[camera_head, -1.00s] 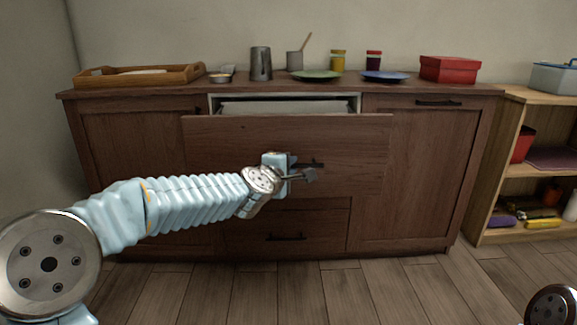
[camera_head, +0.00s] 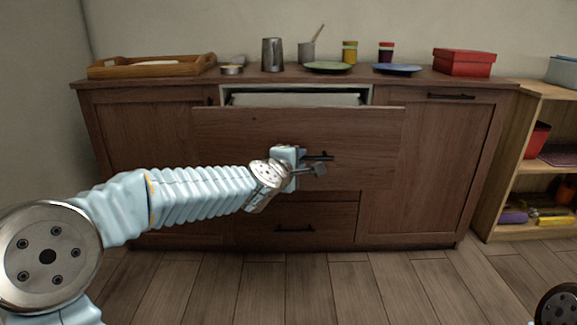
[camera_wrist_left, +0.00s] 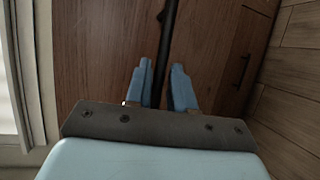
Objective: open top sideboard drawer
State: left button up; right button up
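The wooden sideboard (camera_head: 410,215) stands against the wall, and its wide top drawer (camera_head: 240,135) is pulled part way out. A strip of the drawer's pale inside (camera_head: 295,99) shows behind the front. My left gripper (camera_head: 316,168) is at the dark bar handle (camera_head: 327,157) of this drawer. My left forearm covers part of the sideboard's left side. My right gripper is out of view.
A wooden tray (camera_head: 100,70), cups, jars, plates and a red box (camera_head: 464,66) stand on the sideboard top. A lower drawer (camera_head: 330,222) is shut. An open shelf (camera_head: 505,190) stands at the right. The floor in front is clear.

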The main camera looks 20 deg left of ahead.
pick_arm(q)
jog(key=v, duration=1.2)
jog(key=shift+s+p, duration=0.35)
jog(key=shift+p, duration=0.1)
